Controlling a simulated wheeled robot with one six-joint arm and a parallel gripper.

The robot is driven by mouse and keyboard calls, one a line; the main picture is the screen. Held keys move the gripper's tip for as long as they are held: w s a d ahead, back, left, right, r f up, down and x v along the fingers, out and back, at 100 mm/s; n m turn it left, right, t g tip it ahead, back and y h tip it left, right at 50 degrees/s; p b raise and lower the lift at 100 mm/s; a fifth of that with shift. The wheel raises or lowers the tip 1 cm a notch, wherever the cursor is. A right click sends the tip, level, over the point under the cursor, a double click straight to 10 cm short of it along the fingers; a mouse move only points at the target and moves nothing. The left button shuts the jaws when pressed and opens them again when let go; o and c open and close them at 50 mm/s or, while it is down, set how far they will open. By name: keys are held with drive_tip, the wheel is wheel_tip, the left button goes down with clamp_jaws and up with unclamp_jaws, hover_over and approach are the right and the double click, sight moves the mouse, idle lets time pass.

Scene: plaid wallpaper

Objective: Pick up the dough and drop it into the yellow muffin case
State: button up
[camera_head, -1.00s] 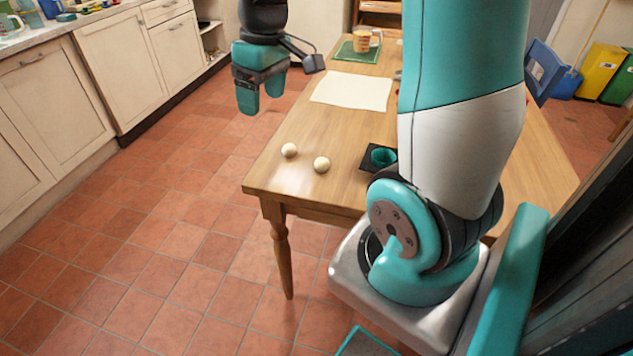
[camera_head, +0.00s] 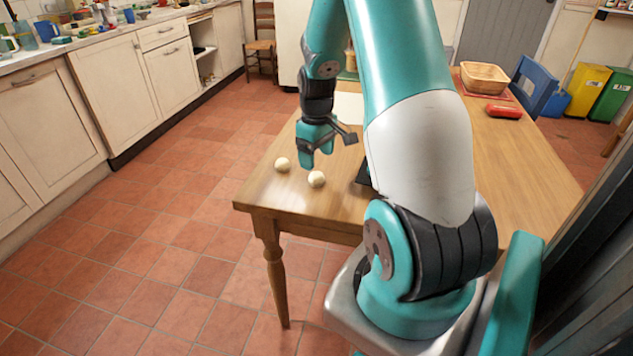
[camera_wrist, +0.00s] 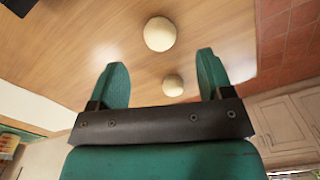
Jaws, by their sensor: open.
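Two pale cream dough balls lie on the wooden table near its left corner: one dough ball (camera_head: 282,164) to the left and another dough ball (camera_head: 317,179) to the right and nearer. My gripper (camera_head: 307,163) is above the table close to both balls, fingers pointing down. In the wrist view my gripper (camera_wrist: 162,62) is open and empty. One ball (camera_wrist: 173,85) shows in the gap between the fingers and another ball (camera_wrist: 160,33) shows beyond the fingertips. No yellow muffin case is visible; my arm hides part of the table.
A dark mat edge (camera_head: 363,176) shows beside my arm, with the rest hidden. A white sheet (camera_head: 348,108) lies behind the gripper. The table's front left corner is bare.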

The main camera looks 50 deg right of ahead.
sight(316, 174)
drive_tip(key=shift+w+f, duration=0.1)
drive_tip(key=shift+f, duration=2.6)
drive_tip(key=c, duration=1)
